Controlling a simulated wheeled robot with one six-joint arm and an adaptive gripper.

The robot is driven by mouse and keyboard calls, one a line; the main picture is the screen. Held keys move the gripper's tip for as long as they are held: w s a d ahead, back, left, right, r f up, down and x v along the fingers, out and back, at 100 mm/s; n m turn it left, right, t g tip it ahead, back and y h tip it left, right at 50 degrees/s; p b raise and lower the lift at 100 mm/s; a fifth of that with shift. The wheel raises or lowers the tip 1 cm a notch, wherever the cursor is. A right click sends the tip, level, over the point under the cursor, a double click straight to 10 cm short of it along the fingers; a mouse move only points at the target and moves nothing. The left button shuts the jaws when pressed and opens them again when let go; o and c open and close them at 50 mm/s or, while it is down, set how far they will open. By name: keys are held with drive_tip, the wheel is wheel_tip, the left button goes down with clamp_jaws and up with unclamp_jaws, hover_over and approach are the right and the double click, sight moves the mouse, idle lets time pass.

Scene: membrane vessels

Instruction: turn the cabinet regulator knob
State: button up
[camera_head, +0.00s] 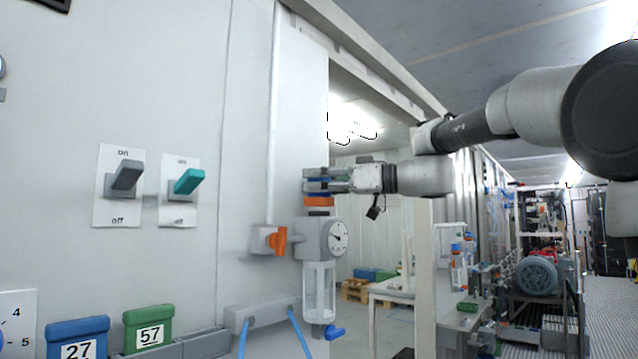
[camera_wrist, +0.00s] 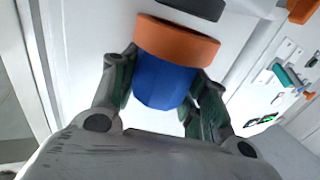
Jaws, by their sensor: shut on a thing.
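The cabinet regulator (camera_head: 318,240) is mounted on the white cabinet edge, with a round gauge (camera_head: 337,236) and a clear bowl below. Its blue knob (camera_wrist: 163,82) sits above an orange ring (camera_head: 319,201), which also shows in the wrist view (camera_wrist: 178,38). My gripper (camera_head: 318,186) comes in level from the right at the top of the regulator. In the wrist view its two fingers (camera_wrist: 160,92) stand on either side of the blue knob and are shut on it. The fingers hide part of the knob in the head view.
An orange valve handle (camera_head: 278,241) is just left of the regulator. Grey (camera_head: 126,175) and teal (camera_head: 188,181) switches are farther left on the cabinet. Blue hoses (camera_head: 299,334) hang below. An open doorway with a white table (camera_head: 385,289) lies to the right.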

drive_tip(key=shift+m+t, duration=0.3)
drive_tip(key=shift+t, duration=0.1)
drive_tip(key=m+t+h, duration=0.2)
drive_tip(key=m+t, duration=0.1)
drive_tip(key=t, duration=0.1)
drive_tip(key=shift+s+h, duration=0.15)
drive_tip(key=shift+h, duration=0.25)
drive_tip(key=shift+m+t+h, duration=1.1)
drive_tip(key=shift+t+h, duration=0.1)
drive_tip(key=o, duration=1)
drive_tip(key=v, duration=1.1)
drive_tip(key=shift+s+d, duration=0.25)
drive_tip(key=shift+s, duration=0.1)
